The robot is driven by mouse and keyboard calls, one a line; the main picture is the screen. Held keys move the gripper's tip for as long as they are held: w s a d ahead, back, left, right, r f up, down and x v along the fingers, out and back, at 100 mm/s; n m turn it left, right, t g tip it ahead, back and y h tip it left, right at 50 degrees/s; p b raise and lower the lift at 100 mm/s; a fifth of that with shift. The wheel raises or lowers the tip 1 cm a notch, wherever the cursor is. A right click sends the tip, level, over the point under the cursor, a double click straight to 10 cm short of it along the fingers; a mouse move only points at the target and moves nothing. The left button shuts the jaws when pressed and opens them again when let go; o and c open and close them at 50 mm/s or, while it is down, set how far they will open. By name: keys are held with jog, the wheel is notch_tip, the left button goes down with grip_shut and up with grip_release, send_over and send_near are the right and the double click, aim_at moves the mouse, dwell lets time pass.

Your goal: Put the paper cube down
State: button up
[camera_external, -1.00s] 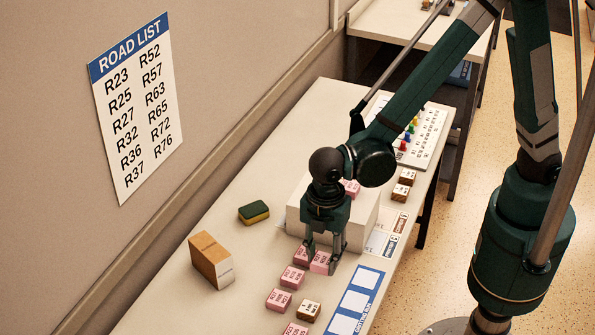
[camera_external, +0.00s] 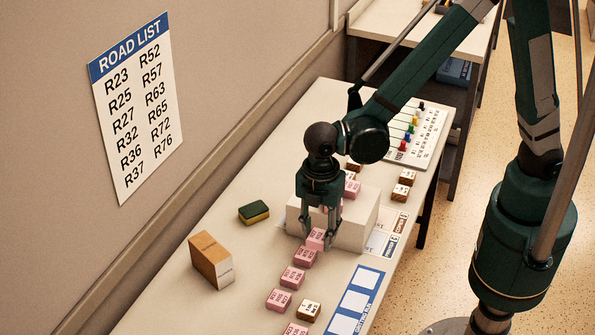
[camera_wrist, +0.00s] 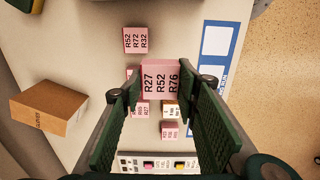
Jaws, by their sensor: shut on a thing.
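My gripper (camera_external: 320,240) is shut on a pink paper cube (camera_external: 316,238), just in front of the white block. In the wrist view the held cube (camera_wrist: 160,78) shows the lines R27, R52 and R76 between the fingers of my gripper (camera_wrist: 160,85). It appears raised above the table, though the exact height is hard to tell. Another pink cube (camera_external: 305,257) sits just below it in the picture, and more pink cubes (camera_external: 292,278) continue toward the near end.
A white block (camera_external: 358,222) stands behind the gripper with cubes on top. The table (camera_external: 235,300) is clear between box and cubes.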

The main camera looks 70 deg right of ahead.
jog(key=w+d+r+p, duration=0.2)
jog(key=d+r, duration=0.1)
jog(key=d, duration=0.4)
jog(key=w+d+r+p, duration=0.2)
jog(key=w+d+r, duration=0.1)
jog(key=d, duration=0.4)
jog(key=w+d+r+p, duration=0.2)
jog(key=d+r, duration=0.1)
jog(key=d, duration=0.4)
jog(key=shift+w+d+r, duration=0.25)
jog(key=shift+w+r, duration=0.05)
jog(key=shift+r, duration=0.05)
jog(key=shift+f, duration=0.1)
jog(key=shift+f, duration=2.85)
jog(key=shift+f, duration=2.1)
jog(key=shift+f, duration=0.2)
